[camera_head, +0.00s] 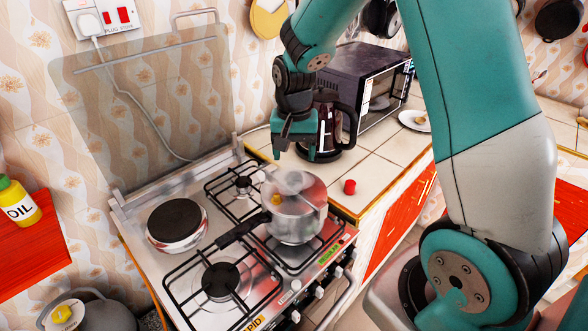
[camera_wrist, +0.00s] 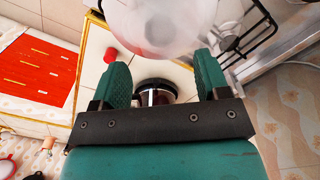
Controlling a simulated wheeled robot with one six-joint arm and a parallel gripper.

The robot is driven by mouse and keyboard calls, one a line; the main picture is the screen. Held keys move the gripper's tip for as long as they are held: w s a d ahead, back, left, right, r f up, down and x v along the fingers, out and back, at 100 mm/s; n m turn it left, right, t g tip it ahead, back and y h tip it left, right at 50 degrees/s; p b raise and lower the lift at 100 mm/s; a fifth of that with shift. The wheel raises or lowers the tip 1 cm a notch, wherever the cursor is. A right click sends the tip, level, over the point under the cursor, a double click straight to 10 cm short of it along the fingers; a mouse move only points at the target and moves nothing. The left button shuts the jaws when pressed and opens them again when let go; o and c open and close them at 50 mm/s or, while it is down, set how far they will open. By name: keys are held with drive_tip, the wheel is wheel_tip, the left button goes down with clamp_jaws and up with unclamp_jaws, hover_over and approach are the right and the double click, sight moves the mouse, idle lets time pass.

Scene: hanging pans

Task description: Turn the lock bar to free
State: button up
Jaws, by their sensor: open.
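No part that I can clearly tell as a lock bar shows in either view. A small orange piece (camera_head: 276,200) shows on the pot's near left side. My gripper (camera_head: 301,152) is open and empty above and behind the pot, pointing down. In the wrist view, my gripper (camera_wrist: 161,60) has its two green fingers apart, and the pot (camera_wrist: 155,25) fills the top, partly blurred by a pale haze.
A dark glass jug (camera_head: 325,130) stands on the tiled counter behind my gripper, near a black microwave (camera_head: 365,85). A small red cap (camera_head: 349,187) is on the counter right of the pot. A raised glass stove lid (camera_head: 150,110) stands behind the stove (camera_head: 140,275).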

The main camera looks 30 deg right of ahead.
sight(294, 176)
wheel_tip(294, 176, down, 7)
drive_tip(key=shift+r+p, duration=0.1)
drive_tip(key=shift+p, duration=0.4)
